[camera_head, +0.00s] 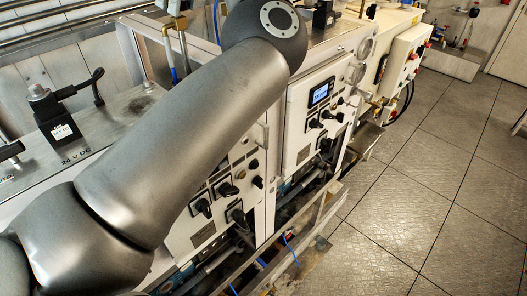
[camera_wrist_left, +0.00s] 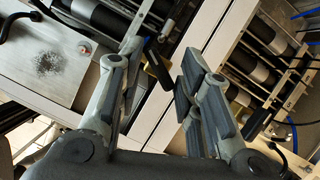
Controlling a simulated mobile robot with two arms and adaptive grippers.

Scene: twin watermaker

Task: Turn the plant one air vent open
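My left gripper (camera_wrist_left: 158,72) shows in the left wrist view with its two grey fingers spread apart. Between the fingertips is a small dark handle with a yellowish part (camera_wrist_left: 157,68), in front of a pale frame bar; it may be the plant one air vent, but I cannot tell for sure. I cannot tell whether a finger touches it. In the head view my left arm crosses from the lower left to the top middle, and its gripper is hidden or out of frame. A yellowish fitting with a blue hose (camera_head: 181,42) shows just left of the arm. My right gripper is not in view.
Control panels with black knobs and a small display (camera_head: 320,94) face the aisle. A black 24 V DC connector box (camera_head: 55,118) stands on the steel top at left. Dark cylinders (camera_wrist_left: 108,20) lie beyond the frame. The tiled floor (camera_head: 420,170) at right is clear.

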